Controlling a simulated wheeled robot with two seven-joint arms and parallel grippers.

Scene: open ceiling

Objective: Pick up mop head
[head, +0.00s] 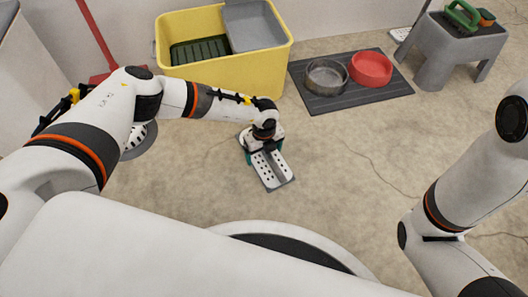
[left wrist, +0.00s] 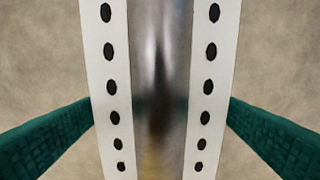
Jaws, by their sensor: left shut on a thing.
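A yellow bin (head: 225,67) with grey and dark green contents stands behind the left gripper. A dark mat (head: 340,101) holds a metal bowl (head: 326,78) and a red bowl (head: 371,68). A grey stool (head: 455,50) stands at back right. The floor right of the gripper is clear.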

